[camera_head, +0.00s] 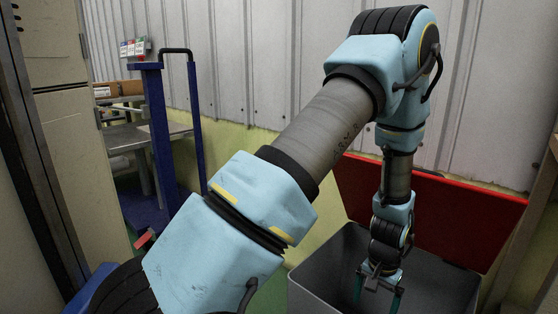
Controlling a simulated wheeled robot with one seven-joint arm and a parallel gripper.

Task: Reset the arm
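My arm reaches up from the lower left, bends at the top right and hangs straight down. My gripper (378,290) is at its end, low in the picture, in front of or over the opening of a grey bin (318,279). Its two teal fingers are spread apart with a gap between them. I see nothing between the fingers. The fingertips come close to the lower picture edge, and the bottom of the bin is out of view.
A red panel (467,215) leans behind the bin, against the wall (275,60). A blue trolley (157,130) and a metal table (125,138) stand at the left. A beige cabinet (75,150) is at the far left, and a post (520,235) at the right edge.

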